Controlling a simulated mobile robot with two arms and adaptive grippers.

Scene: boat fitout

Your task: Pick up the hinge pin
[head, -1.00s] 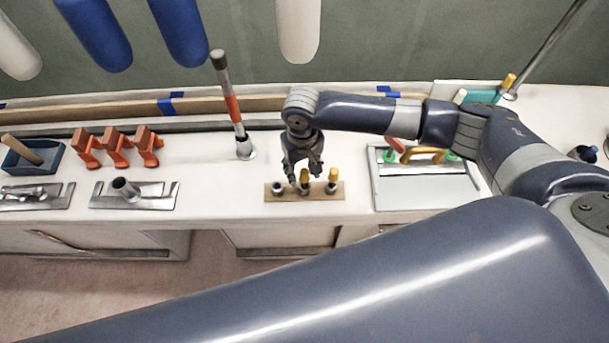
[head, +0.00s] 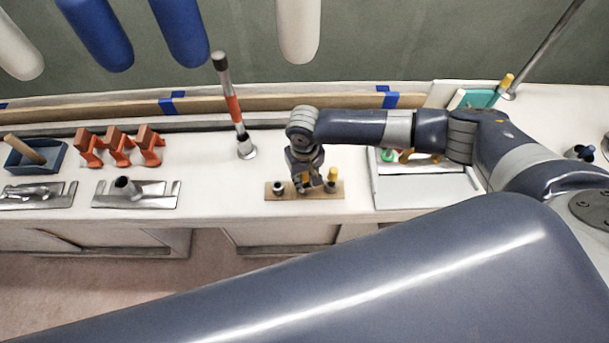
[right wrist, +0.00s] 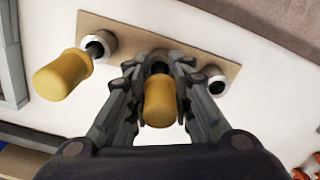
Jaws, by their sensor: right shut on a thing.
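The wooden strip (head: 318,194) lies on the white counter and carries holders in a row. My right gripper (head: 306,186) reaches down over its middle. In the right wrist view the right gripper (right wrist: 158,75) is shut on a yellow-headed hinge pin (right wrist: 158,103), whose dark shank is mostly hidden between the fingers. I cannot tell whether its lower end is in the middle holder. A second yellow-headed pin (right wrist: 63,75) stands in the holder beside it; it also shows in the head view (head: 333,175). The other end holder (right wrist: 217,83) has no yellow head. My left gripper is not in view.
A white tray (head: 425,189) with green and yellow items is right of the strip. A post with a red band (head: 235,108) stands behind, to the left. Orange clamps (head: 118,147), metal plates (head: 136,195) and a blue box (head: 36,156) are further left.

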